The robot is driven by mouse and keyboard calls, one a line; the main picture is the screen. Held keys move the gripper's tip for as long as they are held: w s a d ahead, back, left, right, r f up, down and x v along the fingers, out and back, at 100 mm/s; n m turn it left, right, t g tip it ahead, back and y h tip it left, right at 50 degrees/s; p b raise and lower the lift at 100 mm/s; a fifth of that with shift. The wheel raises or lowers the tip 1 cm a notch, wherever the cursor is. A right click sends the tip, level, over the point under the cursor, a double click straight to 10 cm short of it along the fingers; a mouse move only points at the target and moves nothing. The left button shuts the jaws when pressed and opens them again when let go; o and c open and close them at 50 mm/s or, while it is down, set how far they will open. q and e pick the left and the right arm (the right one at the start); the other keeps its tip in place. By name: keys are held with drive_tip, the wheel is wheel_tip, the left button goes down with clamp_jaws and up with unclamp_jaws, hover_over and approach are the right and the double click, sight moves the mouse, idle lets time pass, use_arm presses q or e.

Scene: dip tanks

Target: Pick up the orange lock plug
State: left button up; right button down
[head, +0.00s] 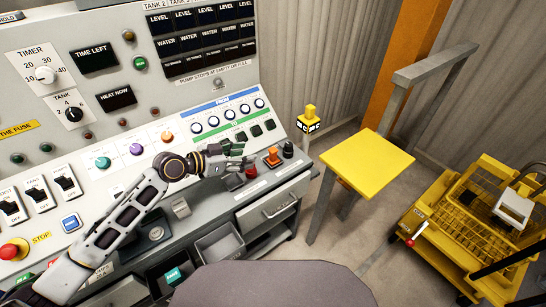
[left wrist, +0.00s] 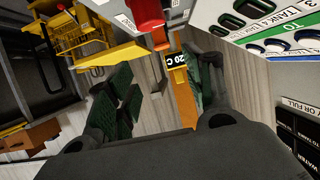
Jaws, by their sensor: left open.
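The orange lock plug (head: 272,156) stands on the right end of the grey console, between a red plug (head: 251,170) and a black plug (head: 288,149). My left gripper (head: 240,156) is open and empty, a little to the left of the orange plug and close to the red plug. In the left wrist view its two dark green fingers (left wrist: 165,80) are spread apart with nothing held between them. My right gripper is not in view.
The control panel with coloured knobs (head: 136,149) rises behind my left arm. A yellow table (head: 367,162) stands right of the console, with a yellow cart (head: 470,230) farther right. An open grey bin (head: 219,245) is below the console front.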

sight(274, 149)
use_arm(q)
drive_tip(key=x, duration=0.7)
drive_tip(key=shift+w+d+f, duration=0.1)
drive_tip(key=shift+d, duration=0.05)
drive_tip(key=shift+w+d+f, duration=0.15)
drive_tip(key=shift+w+d, duration=0.1)
drive_tip(key=shift+d, duration=0.1)
drive_tip(key=shift+x, duration=1.3)
drive_tip(key=shift+w+d+f, duration=0.25)
drive_tip(key=shift+w+d, duration=0.2)
drive_tip(key=shift+w, duration=0.2)
drive_tip(key=shift+w+d+f, duration=0.2)
drive_tip(key=shift+w+d, duration=0.05)
drive_tip(key=shift+d, duration=0.1)
drive_tip(key=c, duration=0.4)
clamp_jaws()
drive_tip(key=shift+r, duration=0.15)
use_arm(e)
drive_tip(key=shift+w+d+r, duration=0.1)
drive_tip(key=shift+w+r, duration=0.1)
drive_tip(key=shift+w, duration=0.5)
